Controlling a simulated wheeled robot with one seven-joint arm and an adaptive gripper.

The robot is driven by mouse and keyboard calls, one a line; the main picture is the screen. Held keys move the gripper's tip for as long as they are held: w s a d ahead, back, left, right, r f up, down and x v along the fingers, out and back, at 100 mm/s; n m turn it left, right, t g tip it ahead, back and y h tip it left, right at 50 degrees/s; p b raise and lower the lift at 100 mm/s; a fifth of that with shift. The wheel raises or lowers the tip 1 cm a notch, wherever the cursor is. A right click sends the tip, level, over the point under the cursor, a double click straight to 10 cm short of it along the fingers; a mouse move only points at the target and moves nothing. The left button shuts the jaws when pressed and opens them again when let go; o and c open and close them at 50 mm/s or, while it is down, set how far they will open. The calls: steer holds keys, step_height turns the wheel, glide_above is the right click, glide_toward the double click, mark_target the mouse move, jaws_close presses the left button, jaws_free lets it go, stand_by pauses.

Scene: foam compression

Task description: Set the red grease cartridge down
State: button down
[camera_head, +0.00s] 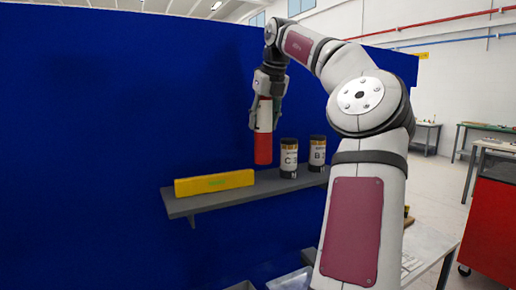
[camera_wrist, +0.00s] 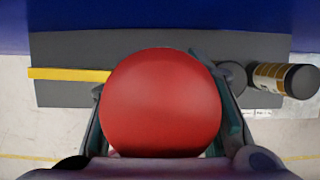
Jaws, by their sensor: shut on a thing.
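The red grease cartridge (camera_head: 263,147) is held upright in my gripper (camera_head: 265,115), with a white band showing between the fingers in the head view. Its lower end is over or just in front of the grey shelf (camera_head: 205,201), left of the canister marked C; the exact gap to the shelf is hard to tell. In the wrist view the round red end of the cartridge (camera_wrist: 162,102) fills the middle, with a finger of my gripper on each side. It hides part of the shelf (camera_wrist: 70,95).
A yellow bar (camera_head: 214,183) lies on the shelf's left part. Two dark canisters with white labels, C (camera_head: 289,158) and B (camera_head: 317,153), stand to the right. A blue wall (camera_head: 90,150) is behind. Bins (camera_head: 290,281) and a table are below.

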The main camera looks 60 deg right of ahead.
mark_target(263, 139)
steer(key=shift+s+f+b, duration=0.1)
steer(key=shift+f+b, duration=0.2)
steer(key=shift+f, duration=2.5)
steer(key=c, duration=0.9)
jaws_free()
steer(key=shift+f, duration=0.1)
steer(key=p+v, duration=0.2)
steer(key=v, duration=1)
